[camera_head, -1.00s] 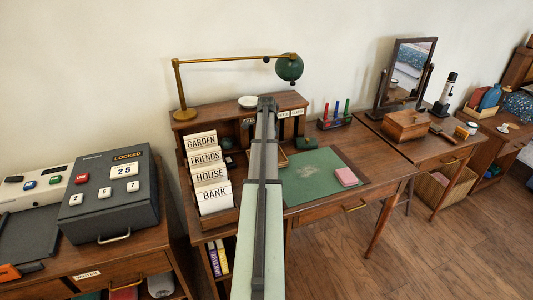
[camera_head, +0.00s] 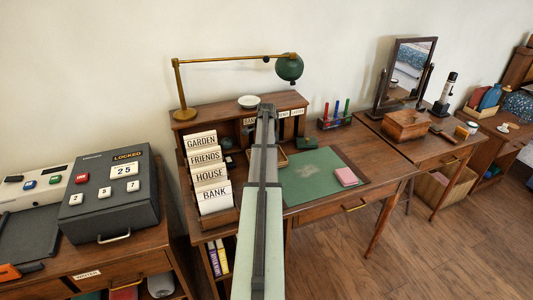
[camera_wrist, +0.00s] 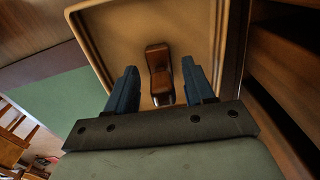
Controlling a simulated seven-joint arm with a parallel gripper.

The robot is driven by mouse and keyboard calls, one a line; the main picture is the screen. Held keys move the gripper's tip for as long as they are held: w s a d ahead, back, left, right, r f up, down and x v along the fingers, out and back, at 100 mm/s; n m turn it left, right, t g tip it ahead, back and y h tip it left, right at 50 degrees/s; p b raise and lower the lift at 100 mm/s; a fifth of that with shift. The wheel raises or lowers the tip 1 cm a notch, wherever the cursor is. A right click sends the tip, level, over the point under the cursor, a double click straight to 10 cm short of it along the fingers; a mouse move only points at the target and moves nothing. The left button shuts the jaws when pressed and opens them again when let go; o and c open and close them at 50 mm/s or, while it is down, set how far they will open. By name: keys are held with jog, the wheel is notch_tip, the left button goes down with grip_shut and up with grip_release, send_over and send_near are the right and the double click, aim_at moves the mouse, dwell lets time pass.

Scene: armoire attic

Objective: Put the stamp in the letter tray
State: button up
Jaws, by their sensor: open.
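The stamp (camera_wrist: 158,72), a dark brown wooden piece with a narrow handle, lies inside a tan-lined tray (camera_wrist: 98,48) in the wrist view. I take this tray to be the letter tray. My gripper (camera_wrist: 160,66) is open, with one blue finger on each side of the stamp and visible gaps between. I cannot tell whether the stamp touches the tray's floor. In the head view, a small part of the tray (camera_head: 282,159) shows beside my arm on the desk; the stamp and my fingers are hidden behind the arm.
A letter sorter (camera_head: 208,173) stands left of my arm. A green mat (camera_head: 312,177) with a pink block (camera_head: 346,176) lies to the right. A desk shelf (camera_head: 206,122) with a white bowl (camera_head: 248,101) and a lamp (camera_head: 183,95) stands behind.

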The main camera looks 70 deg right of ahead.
jog(key=shift+r, duration=0.1)
notch_tip(320, 180, up, 12)
jog(key=shift+r, duration=0.1)
dwell(0.5)
dwell(0.4)
